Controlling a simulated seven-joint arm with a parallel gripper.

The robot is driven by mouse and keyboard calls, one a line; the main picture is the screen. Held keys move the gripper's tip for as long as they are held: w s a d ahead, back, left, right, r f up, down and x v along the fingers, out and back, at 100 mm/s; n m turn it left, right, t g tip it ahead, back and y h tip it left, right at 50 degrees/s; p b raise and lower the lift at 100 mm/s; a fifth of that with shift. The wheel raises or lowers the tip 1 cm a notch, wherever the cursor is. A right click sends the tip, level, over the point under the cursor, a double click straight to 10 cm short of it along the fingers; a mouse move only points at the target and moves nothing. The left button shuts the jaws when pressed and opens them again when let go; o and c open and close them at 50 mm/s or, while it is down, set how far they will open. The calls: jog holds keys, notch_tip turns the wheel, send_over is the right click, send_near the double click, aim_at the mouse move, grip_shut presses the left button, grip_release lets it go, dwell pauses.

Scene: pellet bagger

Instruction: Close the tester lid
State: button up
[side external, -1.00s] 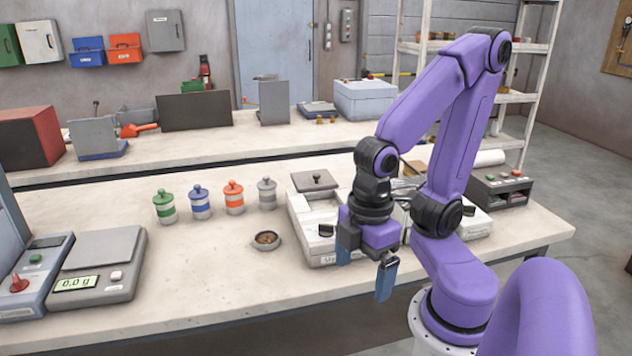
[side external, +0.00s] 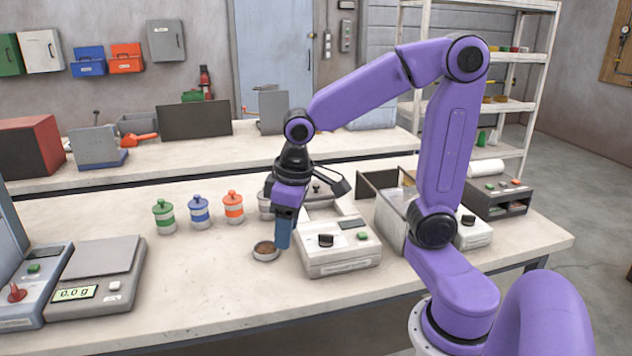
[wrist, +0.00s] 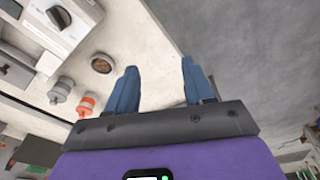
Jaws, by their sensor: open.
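The tester is a white box (side external: 341,247) with a black knob, a grey display and a green button on its front, standing right of centre on the near bench. It also shows at the top left of the wrist view (wrist: 85,8). A lid with a dark handle (side external: 317,187) shows at its back, partly hidden behind my arm, and I cannot tell how far it is tilted. My gripper (side external: 283,236) hangs with blue fingers down, left of the tester's front and apart from it. In the wrist view (wrist: 160,85) the fingers are spread with nothing between them.
A small dish of brown pellets (side external: 265,251) sits close to my fingers. Green, blue and orange-lidded jars (side external: 198,212) stand to the left. An open-topped box (side external: 391,222) stands right of the tester. The front bench between scale and dish is clear.

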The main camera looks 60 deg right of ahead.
jog(key=w+d+r+m, duration=0.2)
jog(key=w+d+m, duration=0.3)
jog(key=w+d, duration=0.25)
jog(key=r+m+h, duration=0.2)
jog(key=m+h, duration=0.2)
jog(key=m, duration=0.7)
send_over(316, 184)
jog(key=s+a, duration=0.4)
jog(key=a, duration=0.2)
jog(key=shift+t, duration=0.3)
jog(key=x, duration=1.6)
jog(key=shift+w+a+f, duration=0.1)
jog(key=shift+a+f, duration=0.1)
jog(key=shift+f, duration=0.2)
jog(key=shift+c, duration=0.3)
grip_shut()
